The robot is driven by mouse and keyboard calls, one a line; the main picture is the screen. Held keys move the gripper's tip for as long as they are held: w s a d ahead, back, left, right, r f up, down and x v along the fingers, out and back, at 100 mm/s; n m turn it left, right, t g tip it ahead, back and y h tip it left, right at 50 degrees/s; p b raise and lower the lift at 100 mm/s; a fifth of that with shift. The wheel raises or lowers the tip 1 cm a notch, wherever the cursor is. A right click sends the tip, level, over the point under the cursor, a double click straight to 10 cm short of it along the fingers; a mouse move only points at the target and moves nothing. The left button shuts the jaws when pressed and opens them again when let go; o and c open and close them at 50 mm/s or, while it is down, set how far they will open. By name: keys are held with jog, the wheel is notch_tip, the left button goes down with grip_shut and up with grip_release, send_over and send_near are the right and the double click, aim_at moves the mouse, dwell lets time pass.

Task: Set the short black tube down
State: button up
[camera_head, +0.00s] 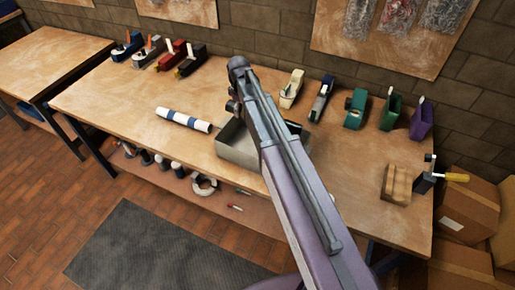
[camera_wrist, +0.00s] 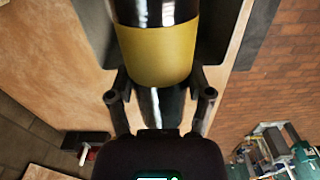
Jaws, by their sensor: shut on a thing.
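A black tube (camera_wrist: 160,105) with a wide yellow band (camera_wrist: 155,55) runs up the middle of the wrist view, its far end cut off by the frame. My gripper (camera_wrist: 160,95) is shut on it, one finger on each side, below the yellow band. Dark grey surfaces, perhaps walls of the grey tray, flank the tube; I cannot tell whether the tube touches them. In the head view my arm crosses the open grey tray (camera_head: 235,155) on the workbench and hides my fingers and most of the tray's right part.
Tape dispensers line the back edge, such as a teal one (camera_head: 355,109). The bench's left-middle is clear.

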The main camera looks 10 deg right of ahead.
jog(key=shift+d+f+b, duration=0.15)
jog(key=shift+f+b, duration=1.1)
jog(key=shift+f, duration=0.1)
jog(key=b, duration=1.1)
send_over(244, 144)
notch_tip(244, 144, down, 11)
jog(key=shift+r, duration=0.1)
notch_tip(244, 144, down, 4)
jog(key=b, duration=0.4)
jog(key=shift+f, duration=0.25)
jog(key=o, duration=1.3)
jog(key=shift+r, duration=0.2)
notch_tip(244, 144, up, 12)
jog(key=p, duration=1.1)
jog(key=shift+f+p, duration=0.15)
jog(key=shift+p, duration=0.25)
